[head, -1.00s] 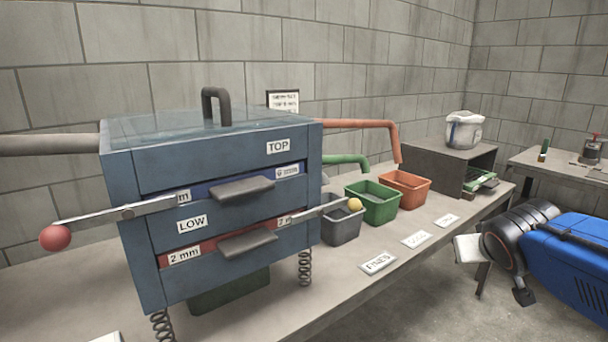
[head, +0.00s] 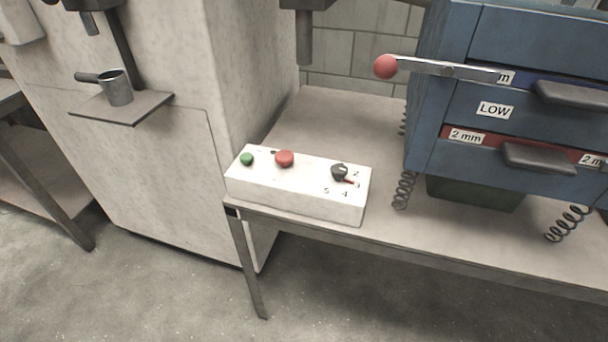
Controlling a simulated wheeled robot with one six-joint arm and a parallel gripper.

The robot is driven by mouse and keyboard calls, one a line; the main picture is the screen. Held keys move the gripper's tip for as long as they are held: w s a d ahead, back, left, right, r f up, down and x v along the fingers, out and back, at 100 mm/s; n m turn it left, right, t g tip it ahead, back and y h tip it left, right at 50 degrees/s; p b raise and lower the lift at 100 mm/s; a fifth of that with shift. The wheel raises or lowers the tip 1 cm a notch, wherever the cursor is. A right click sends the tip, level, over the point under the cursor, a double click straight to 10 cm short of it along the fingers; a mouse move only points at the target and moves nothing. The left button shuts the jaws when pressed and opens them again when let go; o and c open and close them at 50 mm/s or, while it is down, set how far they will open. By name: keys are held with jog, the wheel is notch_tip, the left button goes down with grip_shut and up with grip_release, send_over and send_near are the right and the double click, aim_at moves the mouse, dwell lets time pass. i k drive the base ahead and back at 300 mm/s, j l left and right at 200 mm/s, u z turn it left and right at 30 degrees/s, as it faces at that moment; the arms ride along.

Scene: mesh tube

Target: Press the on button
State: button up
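A white control box (head: 290,190) sits at the left front corner of the grey bench. No word "on" can be read by either button. My gripper is not in the current head view.
The blue sieve machine (head: 480,110) stands on springs to the right; its red-knobbed lever (head: 386,67) reaches left, behind and above the box. A tall pale cabinet (head: 170,120) stands close at the left. The bench (head: 440,235) is clear between box and machine. Floor in front is open.

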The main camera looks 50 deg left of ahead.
aim_at(246, 158)
jog(key=u, duration=2)
